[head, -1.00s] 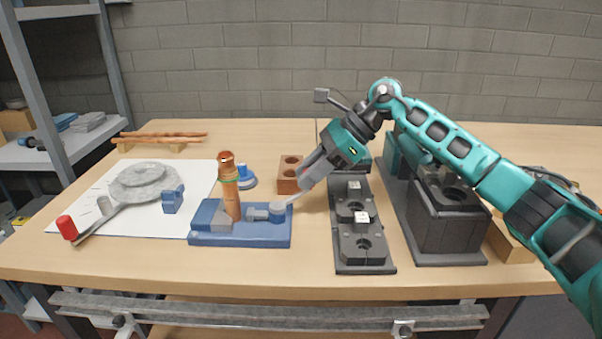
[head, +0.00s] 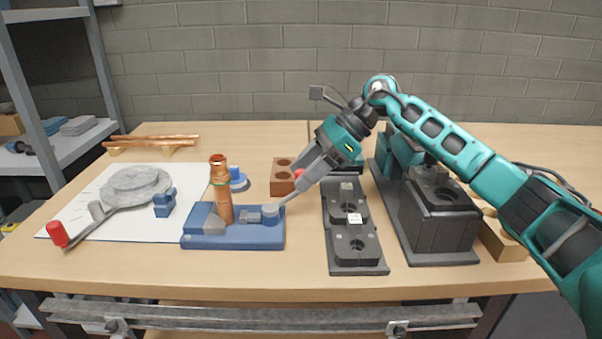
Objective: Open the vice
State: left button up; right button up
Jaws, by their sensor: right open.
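The blue vice (head: 232,239) lies on the table at centre left, with an upright copper pipe (head: 224,195) standing between its grey jaw blocks. At its right end is a round grey-blue hub (head: 270,212). A thin metal lever (head: 287,197) runs from the hub up and right towards my right gripper (head: 303,184). A red knob (head: 299,174) shows beside the fingers. My right gripper is open at the lever's outer end; whether the fingers touch it, I cannot tell. My left gripper is out of view.
A dark plate with round sockets (head: 343,262) lies right of the vice, with a large dark block fixture (head: 437,222) beyond it. A brown block with holes (head: 283,187) stands behind. On the left, a white sheet (head: 75,222) holds a grey disc tool (head: 135,187).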

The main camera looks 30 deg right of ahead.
jog(key=v, duration=1.1)
jog(key=shift+d+r+p, duration=0.2)
jog(key=shift+r+p, duration=0.1)
jog(key=shift+p, duration=0.15)
